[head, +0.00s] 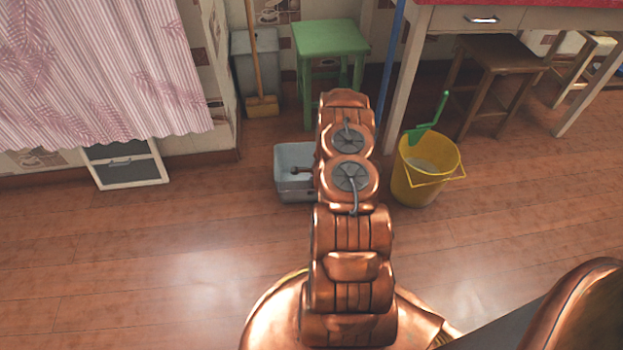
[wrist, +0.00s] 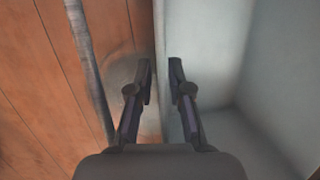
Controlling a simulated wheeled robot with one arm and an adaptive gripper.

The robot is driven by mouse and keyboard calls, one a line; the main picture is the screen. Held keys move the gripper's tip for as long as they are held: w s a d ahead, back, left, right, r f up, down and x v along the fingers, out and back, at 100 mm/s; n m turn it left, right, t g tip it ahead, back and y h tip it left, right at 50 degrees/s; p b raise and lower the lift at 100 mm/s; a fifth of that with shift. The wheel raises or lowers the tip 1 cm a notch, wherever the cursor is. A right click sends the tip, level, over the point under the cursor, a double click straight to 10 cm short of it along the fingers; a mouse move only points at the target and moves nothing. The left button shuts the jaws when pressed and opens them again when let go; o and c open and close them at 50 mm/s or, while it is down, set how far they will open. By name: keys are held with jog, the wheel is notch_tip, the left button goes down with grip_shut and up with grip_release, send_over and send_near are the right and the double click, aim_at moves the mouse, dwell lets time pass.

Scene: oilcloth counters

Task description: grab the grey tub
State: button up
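The grey tub (head: 290,181) is a pale, open-topped box on the wooden floor. In the head view my arm covers its right side. In the wrist view the tub (wrist: 205,35) fills the right half, with its inside and one wall showing. My gripper (wrist: 160,70) is open at that wall. One finger is on the floor side and the other on the inner side, with the wall's edge between them. A gap shows between the fingers, and whether either touches the wall I cannot tell. In the head view my arm hides most of the gripper.
A yellow bucket (head: 418,183) with a green-handled tool (head: 436,119) stands right of my arm. A green stool (head: 331,38), a grey bin (head: 256,65) and a broom (head: 262,104) are behind. A blue pole (head: 391,55) stands near the table. Floor at left front is clear.

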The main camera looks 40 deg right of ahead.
grip_shut()
jog(key=shift+r, duration=0.1)
dwell(0.6)
